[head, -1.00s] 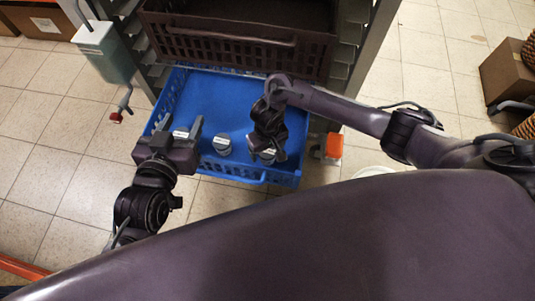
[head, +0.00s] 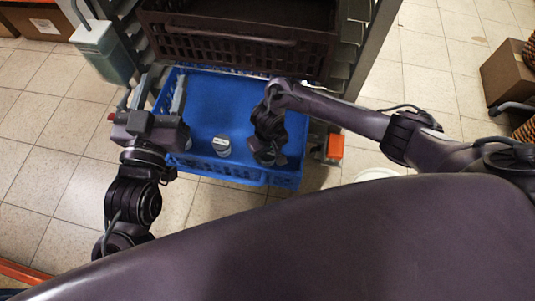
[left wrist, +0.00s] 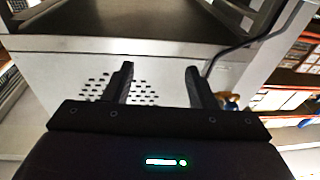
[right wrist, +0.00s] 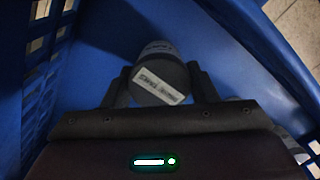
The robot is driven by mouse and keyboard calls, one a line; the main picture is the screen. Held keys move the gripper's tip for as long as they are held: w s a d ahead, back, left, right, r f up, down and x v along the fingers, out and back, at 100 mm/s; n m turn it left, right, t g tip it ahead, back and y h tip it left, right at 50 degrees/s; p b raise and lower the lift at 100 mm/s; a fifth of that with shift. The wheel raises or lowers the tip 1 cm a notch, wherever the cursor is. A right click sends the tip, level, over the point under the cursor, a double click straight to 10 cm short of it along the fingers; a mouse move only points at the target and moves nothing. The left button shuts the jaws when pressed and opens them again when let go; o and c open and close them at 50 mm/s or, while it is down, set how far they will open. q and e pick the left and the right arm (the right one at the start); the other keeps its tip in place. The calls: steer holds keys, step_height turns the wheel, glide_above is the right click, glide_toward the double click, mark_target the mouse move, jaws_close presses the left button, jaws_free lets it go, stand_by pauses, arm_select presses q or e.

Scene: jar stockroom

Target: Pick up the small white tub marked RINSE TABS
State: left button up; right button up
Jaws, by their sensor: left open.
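In the right wrist view a small tub (right wrist: 160,85) with a dark lid stands between the fingers of my right gripper (right wrist: 160,78). Its white label seems to read RINSE TABS, but it is blurred. One finger lies on each side, very close to it; whether they touch it I cannot tell. In the head view my right gripper (head: 268,158) is low inside the blue crate (head: 225,97) at the right, hiding that tub. My left gripper (head: 150,118) is open and empty at the crate's left edge.
Another grey-lidded tub (head: 221,146) stands in the middle of the crate, and one more is partly hidden beside my left gripper. A dark brown crate (head: 235,40) sits on the rack behind. An orange block (head: 334,147) is right of the blue crate.

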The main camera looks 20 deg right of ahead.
steer(key=c, duration=0.5)
steer(key=shift+c, duration=0.2)
